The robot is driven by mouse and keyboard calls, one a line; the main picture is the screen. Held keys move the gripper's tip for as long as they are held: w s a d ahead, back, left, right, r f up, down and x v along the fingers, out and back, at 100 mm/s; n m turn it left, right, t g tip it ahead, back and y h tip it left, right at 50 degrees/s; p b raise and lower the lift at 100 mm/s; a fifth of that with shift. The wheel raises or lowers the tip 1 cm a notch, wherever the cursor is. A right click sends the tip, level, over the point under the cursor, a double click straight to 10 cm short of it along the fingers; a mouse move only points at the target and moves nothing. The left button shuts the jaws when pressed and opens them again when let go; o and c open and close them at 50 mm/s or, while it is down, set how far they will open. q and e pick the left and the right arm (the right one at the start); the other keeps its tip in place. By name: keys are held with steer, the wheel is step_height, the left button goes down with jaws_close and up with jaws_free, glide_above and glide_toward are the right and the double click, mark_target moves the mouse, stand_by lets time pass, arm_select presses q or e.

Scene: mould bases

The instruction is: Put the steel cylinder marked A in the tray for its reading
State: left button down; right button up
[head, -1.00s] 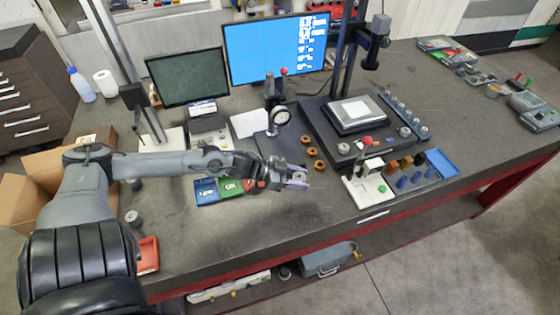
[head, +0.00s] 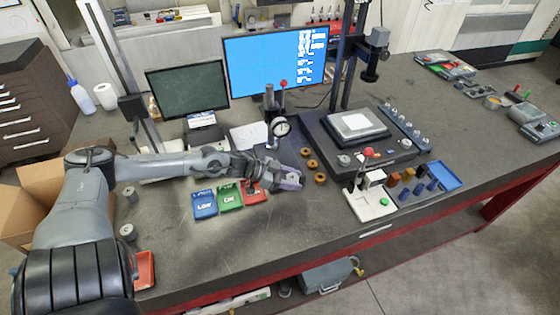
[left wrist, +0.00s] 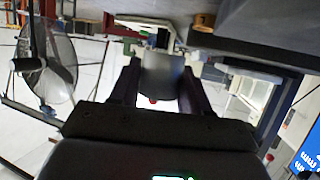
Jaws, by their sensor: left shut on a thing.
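My left gripper (head: 293,181) is shut on a grey steel cylinder (left wrist: 162,75), which shows between its two fingers in the left wrist view. No letter A can be read on it. In the head view the fingers hide most of it. The gripper is above the bench, just right of three small trays in a row: a blue tray (head: 204,205) marked LOW, a green tray (head: 230,198) marked OK, and a red tray (head: 254,195) partly covered by my left wrist. My right gripper is not in view.
A dial gauge on a stand (head: 280,127) is just behind the gripper. Several brass rings (head: 312,165) lie to its right. Two grey cylinders (head: 128,232) stand at the bench's left, near an orange-red tray (head: 145,268). The bench in front of the coloured trays is clear.

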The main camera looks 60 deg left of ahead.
arm_select(q)
steer(key=a+b, duration=0.1)
steer(key=a, duration=0.2)
steer(key=w+a+b, duration=0.1)
steer(key=a, duration=0.2)
steer(key=w+a+b, duration=0.1)
steer(key=a, duration=0.2)
steer(key=shift+w, duration=0.1)
steer(key=shift+w+a, duration=0.1)
steer(key=shift+a, duration=0.45)
steer(key=shift+a+b, duration=0.25)
steer(key=shift+b, duration=0.2)
steer(key=shift+w+a+f+b, duration=0.15)
steer(key=shift+a+f+b, duration=0.3)
steer(key=shift+f+b, duration=0.1)
steer(key=shift+w+a+f+b, duration=0.15)
steer(key=shift+a+f+b, duration=0.3)
steer(key=shift+b, duration=0.05)
steer(key=shift+f+p, duration=0.1)
steer(key=shift+p, duration=0.2)
steer(key=shift+s+d+f, duration=0.1)
steer(key=shift+d+f, duration=0.1)
steer(key=shift+f, duration=0.1)
steer(key=shift+a, duration=0.1)
steer(key=shift+f, duration=0.2)
